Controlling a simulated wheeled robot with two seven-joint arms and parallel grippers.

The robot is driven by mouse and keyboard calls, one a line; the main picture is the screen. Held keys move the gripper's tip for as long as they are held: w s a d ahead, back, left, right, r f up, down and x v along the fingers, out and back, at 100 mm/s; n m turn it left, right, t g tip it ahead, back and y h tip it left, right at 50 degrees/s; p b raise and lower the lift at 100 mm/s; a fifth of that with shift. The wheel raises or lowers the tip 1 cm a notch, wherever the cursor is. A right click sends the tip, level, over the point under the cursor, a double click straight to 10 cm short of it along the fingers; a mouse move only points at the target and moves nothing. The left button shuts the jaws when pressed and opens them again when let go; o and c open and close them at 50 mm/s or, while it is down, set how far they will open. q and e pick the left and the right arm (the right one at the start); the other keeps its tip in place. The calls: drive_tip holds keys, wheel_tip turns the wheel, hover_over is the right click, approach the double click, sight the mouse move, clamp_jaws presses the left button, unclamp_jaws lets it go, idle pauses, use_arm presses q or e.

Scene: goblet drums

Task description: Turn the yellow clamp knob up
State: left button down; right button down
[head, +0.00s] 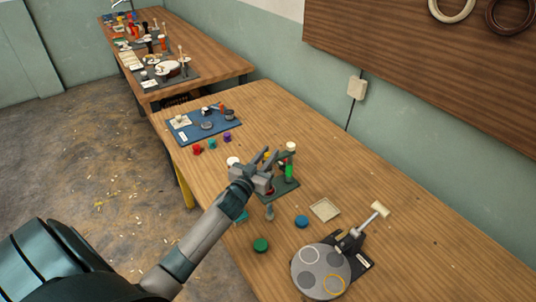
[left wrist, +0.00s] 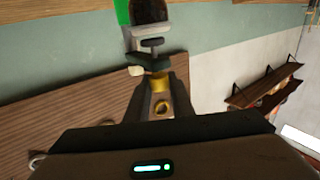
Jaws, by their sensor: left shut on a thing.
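The yellow clamp knob (left wrist: 162,84) shows in the left wrist view, between the two dark fingers of my left gripper (left wrist: 162,105). The fingers are closed on it from both sides. A grey metal clamp part (left wrist: 150,46) sits just above the knob, below a green and dark brown piece. In the head view my left gripper (head: 268,160) reaches over the table to a small dark green stand (head: 285,187) with a bright green part (head: 289,171). The gripper hides most of the knob there. Which way the knob is turned is hard to tell. My right gripper is not in view.
A round grey drum-like plate (head: 309,280) with a T-handled tool (head: 370,218) is at the table's near end. A blue board (head: 190,135) with parts is farther back.

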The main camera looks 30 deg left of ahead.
use_arm(q)
drive_tip(key=shift+f+n+g+y+b, duration=0.1)
drive_tip(key=shift+n+g+y+b, duration=0.2)
drive_tip(key=shift+n+y+b, duration=0.7)
drive_tip(key=shift+n+g+y, duration=0.3)
drive_tip(key=shift+n+y, duration=0.3)
drive_tip(key=shift+y, duration=0.8)
drive_tip(key=shift+r, duration=0.2)
drive_tip(key=c, duration=1.5)
unclamp_jaws()
drive_tip(key=shift+c, duration=0.2)
drive_tip(key=shift+s+f, duration=0.1)
